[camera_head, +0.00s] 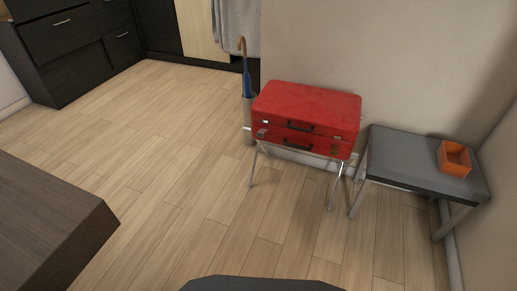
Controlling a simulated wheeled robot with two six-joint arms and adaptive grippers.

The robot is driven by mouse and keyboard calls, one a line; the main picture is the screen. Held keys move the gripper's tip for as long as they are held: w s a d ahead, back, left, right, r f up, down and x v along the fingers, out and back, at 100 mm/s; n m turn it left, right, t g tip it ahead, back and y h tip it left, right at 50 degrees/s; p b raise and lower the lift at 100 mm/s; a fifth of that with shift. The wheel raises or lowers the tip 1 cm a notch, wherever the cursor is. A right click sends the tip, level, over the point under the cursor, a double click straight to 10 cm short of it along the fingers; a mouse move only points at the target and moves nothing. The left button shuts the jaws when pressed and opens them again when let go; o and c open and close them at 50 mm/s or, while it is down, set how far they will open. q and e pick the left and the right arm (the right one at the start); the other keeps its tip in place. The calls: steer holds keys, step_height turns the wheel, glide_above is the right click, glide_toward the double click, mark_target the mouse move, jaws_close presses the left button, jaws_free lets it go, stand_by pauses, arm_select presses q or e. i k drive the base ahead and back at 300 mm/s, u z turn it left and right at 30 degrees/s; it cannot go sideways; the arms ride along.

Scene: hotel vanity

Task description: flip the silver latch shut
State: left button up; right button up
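A red case (308,110) rests on a stand with thin metal legs, against the wall right of centre. Its front shows two dark handles, one above the other. A small light metal piece, likely a silver latch (262,133), shows near the left end of the front. Another small piece shows near the right end of the front. Both are too small to tell whether they are open or shut. Neither of my grippers is in view.
A grey-topped bench (405,162) with an orange open box (454,158) stands right of the case. An umbrella (245,70) stands in a holder (249,118) to its left. A dark tabletop (45,225) juts in at lower left. The wooden floor between is clear.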

mark_target(260, 134)
steer(key=z, duration=0.5)
steer(key=i, duration=1.75)
steer(key=u, duration=0.65)
